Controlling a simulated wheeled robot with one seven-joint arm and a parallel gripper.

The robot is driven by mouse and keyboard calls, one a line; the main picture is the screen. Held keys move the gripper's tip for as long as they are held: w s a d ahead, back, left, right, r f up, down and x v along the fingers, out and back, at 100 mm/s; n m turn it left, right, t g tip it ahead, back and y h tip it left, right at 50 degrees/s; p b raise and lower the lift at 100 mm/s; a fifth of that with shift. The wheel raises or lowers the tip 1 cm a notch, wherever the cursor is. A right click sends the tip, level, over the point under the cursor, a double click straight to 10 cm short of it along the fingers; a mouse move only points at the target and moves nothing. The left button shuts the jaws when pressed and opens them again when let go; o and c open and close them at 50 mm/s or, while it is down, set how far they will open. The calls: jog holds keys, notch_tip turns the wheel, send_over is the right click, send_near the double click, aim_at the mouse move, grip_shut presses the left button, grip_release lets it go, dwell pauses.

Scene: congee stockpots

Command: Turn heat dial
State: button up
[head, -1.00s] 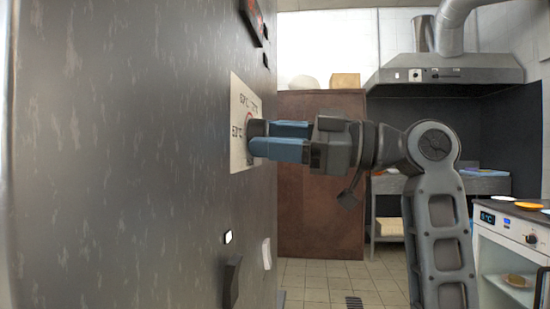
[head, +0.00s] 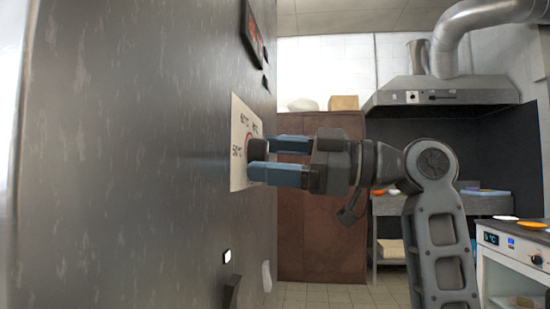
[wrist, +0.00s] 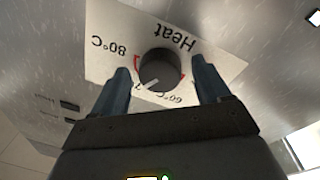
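The heat dial (head: 257,150) is a dark round knob on a white label plate (head: 240,178) on the tall steel front at left. In the wrist view, the dial (wrist: 158,66) has a white pointer mark at its lower left edge, and the plate (wrist: 112,40) reads "Heat", "80°C" and "60°C", with red arc marks beside the knob. My gripper (head: 262,157) has blue fingers pointing at the panel. In the wrist view, the gripper (wrist: 160,66) is open, one finger on each side of the dial, with a visible gap to each side.
A red display (head: 252,30) sits above the plate. A lit white switch (head: 227,256) and a dark handle (head: 231,292) are below it. A brown cabinet (head: 320,220), an extractor hood (head: 440,92) and a white oven (head: 512,262) stand behind. The floor between is clear.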

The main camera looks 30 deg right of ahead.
jog(key=v, duration=0.7)
jog(key=shift+s+d, duration=0.25)
jog(key=shift+d, duration=0.05)
jog(key=shift+f, duration=0.1)
dwell(0.3)
